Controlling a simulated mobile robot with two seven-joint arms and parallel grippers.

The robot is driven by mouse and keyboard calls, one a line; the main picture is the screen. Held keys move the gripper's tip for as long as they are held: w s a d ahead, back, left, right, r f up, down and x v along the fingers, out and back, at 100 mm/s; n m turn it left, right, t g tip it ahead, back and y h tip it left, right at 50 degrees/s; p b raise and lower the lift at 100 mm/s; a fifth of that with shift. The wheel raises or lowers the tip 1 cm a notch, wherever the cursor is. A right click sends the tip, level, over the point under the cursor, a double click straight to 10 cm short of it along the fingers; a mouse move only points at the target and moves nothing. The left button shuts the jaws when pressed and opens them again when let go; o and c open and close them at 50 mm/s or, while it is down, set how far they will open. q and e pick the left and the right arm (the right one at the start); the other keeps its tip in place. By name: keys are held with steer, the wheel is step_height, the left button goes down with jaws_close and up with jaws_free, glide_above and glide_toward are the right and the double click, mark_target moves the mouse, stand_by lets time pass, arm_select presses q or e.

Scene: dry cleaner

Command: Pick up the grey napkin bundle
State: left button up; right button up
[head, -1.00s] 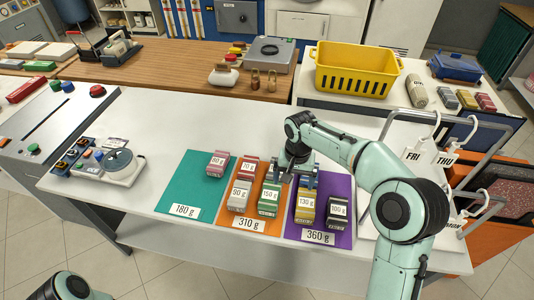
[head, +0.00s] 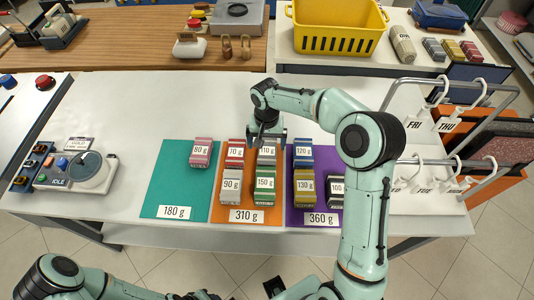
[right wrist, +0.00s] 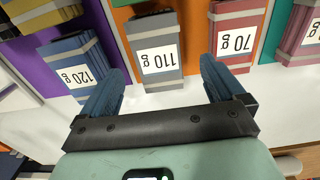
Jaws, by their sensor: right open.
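The grey napkin bundle (head: 267,157), labelled 110 g with a pale band, lies at the far right of the orange mat (head: 262,217), behind the green 150 g bundle (head: 265,184). My right gripper (head: 267,136) is at its far end, partly covering it in the head view. In the right wrist view the grey bundle (right wrist: 153,28) lies ahead, between the lines of the open blue fingers of the gripper (right wrist: 160,72). Nothing is held. My left arm shows at the lower left of the head view, but I cannot make out its gripper.
The red 70 g bundle (head: 235,152) and blue 120 g bundle (head: 304,155) flank the grey one closely. A darker 100 g bundle (head: 337,188) lies on the purple mat (head: 312,209). A hanger rack (head: 450,85) stands right. White table (head: 140,110) is clear behind the teal mat.

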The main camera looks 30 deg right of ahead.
mark_target(267, 150)
steer(key=f, duration=0.5)
steer(key=shift+d+f, duration=0.2)
steer(key=shift+f, duration=0.15)
steer(key=c, duration=1.1)
steer(key=shift+r, duration=0.1)
